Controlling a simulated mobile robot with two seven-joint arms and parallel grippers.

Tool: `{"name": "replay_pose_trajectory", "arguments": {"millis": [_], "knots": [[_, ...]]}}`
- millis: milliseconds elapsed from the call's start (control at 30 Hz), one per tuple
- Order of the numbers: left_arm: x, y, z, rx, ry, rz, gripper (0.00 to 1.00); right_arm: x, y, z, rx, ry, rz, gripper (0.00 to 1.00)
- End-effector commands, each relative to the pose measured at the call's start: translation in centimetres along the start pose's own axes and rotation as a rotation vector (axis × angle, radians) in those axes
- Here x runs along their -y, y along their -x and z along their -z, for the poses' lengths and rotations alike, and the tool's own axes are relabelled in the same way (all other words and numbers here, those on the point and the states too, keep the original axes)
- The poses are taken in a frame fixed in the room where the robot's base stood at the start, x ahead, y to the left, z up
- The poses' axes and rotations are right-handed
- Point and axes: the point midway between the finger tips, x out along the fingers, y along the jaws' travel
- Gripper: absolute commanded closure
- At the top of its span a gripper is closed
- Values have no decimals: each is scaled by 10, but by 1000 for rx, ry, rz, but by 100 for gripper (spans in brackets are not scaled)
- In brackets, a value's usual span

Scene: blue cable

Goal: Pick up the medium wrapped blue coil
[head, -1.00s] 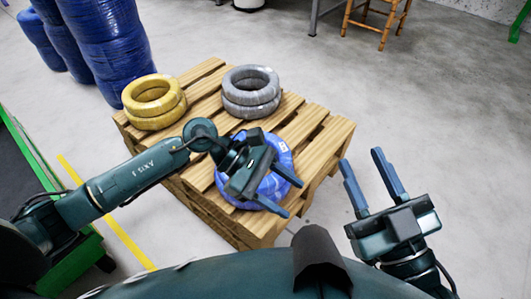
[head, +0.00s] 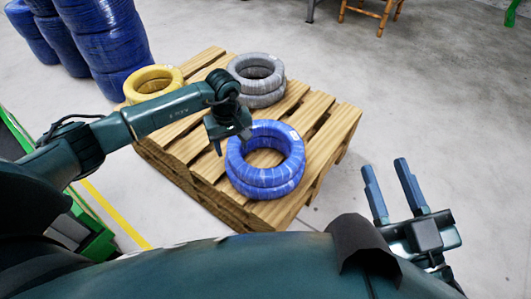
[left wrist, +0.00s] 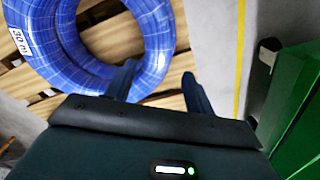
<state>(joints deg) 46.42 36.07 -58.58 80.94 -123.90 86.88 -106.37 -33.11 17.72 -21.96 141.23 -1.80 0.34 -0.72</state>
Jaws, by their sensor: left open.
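The wrapped blue coil (head: 293,152) lies flat on the wooden pallet near its front corner, and it looks like two stacked rings. It also shows in the left wrist view (left wrist: 157,42), with a white "30 m" label on its left side. My left gripper (head: 232,143) is open and empty at the coil's upper left edge in the head view. In the left wrist view its fingers (left wrist: 160,85) point at the coil's near edge; one fingertip overlaps the ring, and contact cannot be told. My right gripper (head: 386,163) is open and empty, off to the right of the pallet.
Grey coils (head: 262,98) and yellow coils (head: 155,75) sit farther back on the pallet (head: 325,120). Tall blue wrapped stacks (head: 110,45) stand at the upper left. A green-edged structure (head: 95,240) is at the left. The floor right of the pallet is clear.

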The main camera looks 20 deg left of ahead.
Motion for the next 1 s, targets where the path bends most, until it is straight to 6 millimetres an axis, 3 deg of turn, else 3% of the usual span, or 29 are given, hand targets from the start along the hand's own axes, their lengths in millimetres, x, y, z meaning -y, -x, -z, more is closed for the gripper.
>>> {"name": "replay_pose_trajectory", "arguments": {"millis": [200,500,767,1000], "knots": [[-3,-19,1,2,1,-3,46,-2,-3,3,-50,25,7,64],[-7,-57,5,2,0,-3,46,-10,-15,32,-243,149,27,64],[-7,-58,5,1,0,-3,46,-11,-16,36,-258,158,28,64],[-7,-58,5,1,0,-3,64,-11,-16,36,-257,158,28,64]]}}
